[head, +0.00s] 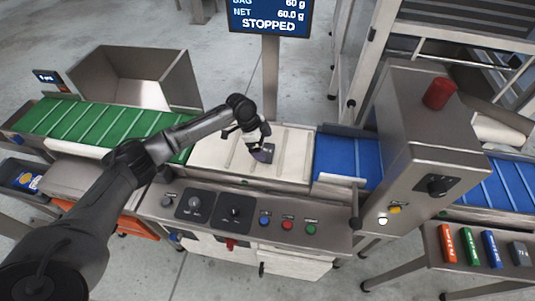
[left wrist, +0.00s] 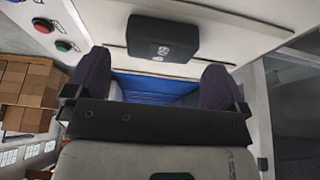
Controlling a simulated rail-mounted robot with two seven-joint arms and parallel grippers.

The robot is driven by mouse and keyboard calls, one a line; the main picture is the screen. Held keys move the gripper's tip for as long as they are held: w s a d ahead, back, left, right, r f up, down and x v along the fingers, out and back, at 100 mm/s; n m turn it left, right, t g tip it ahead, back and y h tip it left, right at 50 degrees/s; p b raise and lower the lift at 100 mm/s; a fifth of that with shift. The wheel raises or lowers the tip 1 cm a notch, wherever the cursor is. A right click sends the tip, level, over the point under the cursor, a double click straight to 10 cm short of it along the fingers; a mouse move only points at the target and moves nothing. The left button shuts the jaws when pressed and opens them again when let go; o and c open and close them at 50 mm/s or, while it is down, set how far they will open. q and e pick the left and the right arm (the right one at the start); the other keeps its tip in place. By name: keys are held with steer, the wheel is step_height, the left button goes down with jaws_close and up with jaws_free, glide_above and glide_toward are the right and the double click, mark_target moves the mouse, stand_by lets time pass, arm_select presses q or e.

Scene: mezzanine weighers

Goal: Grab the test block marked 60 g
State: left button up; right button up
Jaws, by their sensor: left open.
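The test block (left wrist: 163,38) is a dark, rounded block lying on the white weighing belt (head: 225,155). Its pale marking appears turned around and looks like 60 g. In the head view, my left gripper (head: 260,152) is low over that belt, right at the block, and partly hides it. In the left wrist view, the purple-padded fingers of my left gripper (left wrist: 157,85) are spread apart with nothing between them. The block lies just past the fingertips there. My right gripper is in neither view.
A display (head: 268,17) reads NET 60.0 g and STOPPED. A green belt (head: 95,122) lies left and a blue belt (head: 348,157) right, beside a steel housing (head: 415,140) with a red beacon. A button panel (head: 245,215) runs along the front.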

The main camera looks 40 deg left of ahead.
mark_target(268, 150)
arm_select(q)
steer(key=b+x, duration=0.1)
steer(key=x, duration=0.2)
steer(key=shift+d+f, duration=0.1)
steer(key=shift+f, duration=0.1)
steer(key=shift+c, duration=0.2)
steer(key=c, duration=0.9)
steer(key=shift+o, duration=0.2)
steer(key=shift+r, duration=0.15)
